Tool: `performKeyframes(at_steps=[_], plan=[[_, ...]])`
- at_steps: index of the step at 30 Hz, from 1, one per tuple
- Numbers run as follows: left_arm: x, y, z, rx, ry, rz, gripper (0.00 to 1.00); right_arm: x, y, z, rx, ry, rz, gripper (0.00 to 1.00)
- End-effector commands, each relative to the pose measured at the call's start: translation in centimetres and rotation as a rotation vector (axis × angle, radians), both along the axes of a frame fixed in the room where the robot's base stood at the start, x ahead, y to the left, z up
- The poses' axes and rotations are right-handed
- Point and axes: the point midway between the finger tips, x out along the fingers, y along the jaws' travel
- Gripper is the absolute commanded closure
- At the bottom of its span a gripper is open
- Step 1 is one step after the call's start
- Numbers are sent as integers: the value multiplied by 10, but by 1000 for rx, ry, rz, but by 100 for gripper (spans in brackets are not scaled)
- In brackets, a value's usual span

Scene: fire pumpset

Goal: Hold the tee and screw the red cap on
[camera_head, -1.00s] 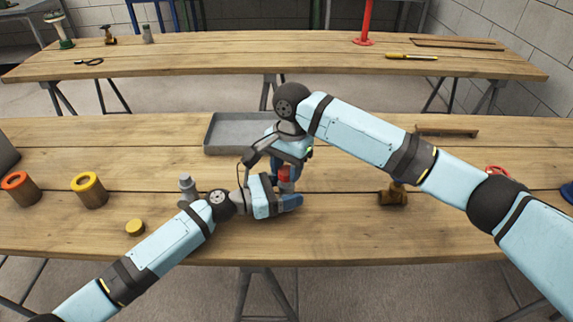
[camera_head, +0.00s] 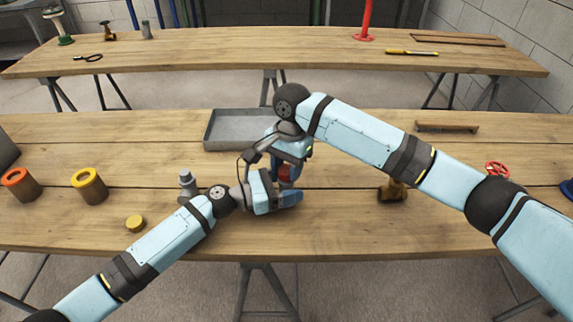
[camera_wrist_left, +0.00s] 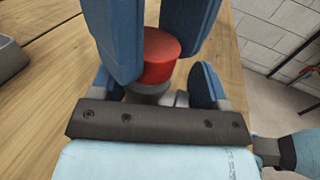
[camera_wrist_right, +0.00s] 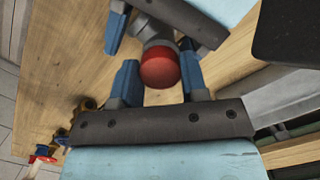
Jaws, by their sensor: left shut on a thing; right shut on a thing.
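The red cap (camera_head: 284,173) sits upright on top of the grey metal tee, between both grippers at mid-table. In the left wrist view the cap (camera_wrist_left: 160,55) rests on the tee (camera_wrist_left: 150,92), most of which is hidden. My left gripper (camera_head: 290,198) is shut on the tee from the left. My right gripper (camera_head: 285,170) comes down from above, shut on the cap. The right wrist view shows the cap (camera_wrist_right: 160,68) between my right fingers, with the tee (camera_wrist_right: 156,30) behind it and the left gripper's blue fingers around that.
A grey tray (camera_head: 235,130) lies behind the grippers. A grey fitting (camera_head: 187,183) stands by my left forearm. A yellow cap (camera_head: 135,223) and yellow-rimmed (camera_head: 90,185) and orange-rimmed (camera_head: 20,184) cylinders are left. A brass fitting (camera_head: 392,192) and red handwheel (camera_head: 497,170) are right.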

Motion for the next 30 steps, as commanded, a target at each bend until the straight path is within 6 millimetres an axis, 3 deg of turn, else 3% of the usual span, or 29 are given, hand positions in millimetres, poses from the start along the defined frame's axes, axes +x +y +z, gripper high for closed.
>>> performKeyframes(at_steps=[1,2,4,5,16,25,30], plan=[[0,0,0,1,-2,0,74,0,0,-2,-1,1,0,82],[0,0,0,1,-2,0,98,0,0,-2,-1,1,0,53],[0,0,0,1,-2,0,98,0,0,-2,-1,1,0,37],[0,0,0,1,-2,0,98,0,0,-2,0,0,0,34],[-1,-1,1,0,-2,-4,98,0,1,2,1,1,1,34],[-1,-1,0,0,-1,-2,98,0,1,39,3,-2,2,34],[0,0,0,0,-1,-1,98,0,0,44,0,0,0,34]])
